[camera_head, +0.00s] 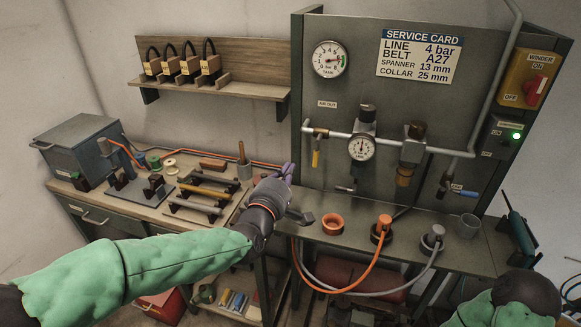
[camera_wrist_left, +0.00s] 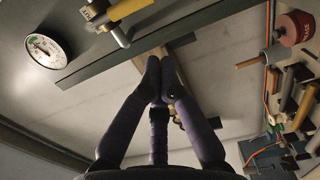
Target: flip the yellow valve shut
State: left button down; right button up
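The yellow valve (camera_head: 316,157) is at the left end of the white pipe on the grey panel, and its lever hangs down. In the left wrist view a yellow valve part (camera_wrist_left: 95,10) shows at the top edge, partly cut off. My left gripper (camera_head: 288,169) is in front of the panel's left edge, left of and slightly below the yellow lever, apart from it.
A tank gauge (camera_head: 329,59) is above the valve, and another gauge (camera_head: 362,148) is to its right on the pipe. A wooden shelf (camera_head: 240,91) with padlocks is on the left wall. An orange ring (camera_head: 333,223) and hose fittings are on the bench below.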

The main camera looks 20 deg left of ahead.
aim_at(318, 151)
pick_arm(q)
jog(key=shift+s+a+m, duration=0.5)
jog(key=shift+s+a, duration=0.6)
jog(key=shift+s, duration=2.35)
jog(key=w+d+b, duration=0.1)
jog(key=w+d, duration=0.3)
jog(key=w, duration=0.6)
jog(key=shift+w+d+r+b, duration=0.2)
jog(key=shift+w+d+b, duration=0.1)
jog(key=shift+d, duration=0.1)
jog(key=shift+d, duration=0.1)
jog(key=shift+s+d+f, duration=0.1)
jog(key=shift+d+f, duration=0.05)
jog(key=shift+d, duration=0.35)
